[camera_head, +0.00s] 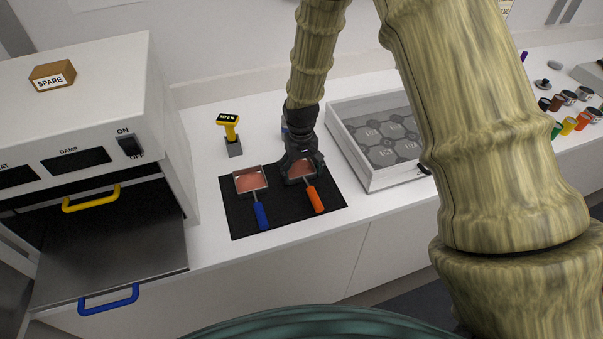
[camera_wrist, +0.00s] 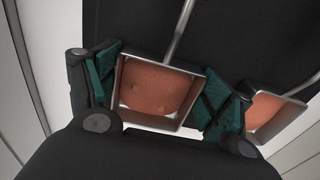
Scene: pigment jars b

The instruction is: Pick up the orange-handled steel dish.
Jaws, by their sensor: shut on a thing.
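The orange-handled steel dish (camera_head: 315,199) is at the right side of the black mat (camera_head: 285,222), its handle pointing toward the front. It holds a reddish-orange material. My gripper (camera_head: 301,163) is over its pan from behind and hides part of it. In the wrist view the square pan (camera_wrist: 158,92) sits between my two green-padded fingers (camera_wrist: 160,92), which are shut on its side walls. The pan looks level, and I cannot tell whether it touches the mat.
A similar blue-handled dish (camera_head: 261,215) lies close on the left; its pan shows beside my right finger in the wrist view (camera_wrist: 268,111). A yellow handheld device (camera_head: 229,127) stands behind. A framed tray (camera_head: 382,181) is at right, an open oven-like cabinet (camera_head: 100,95) at left.

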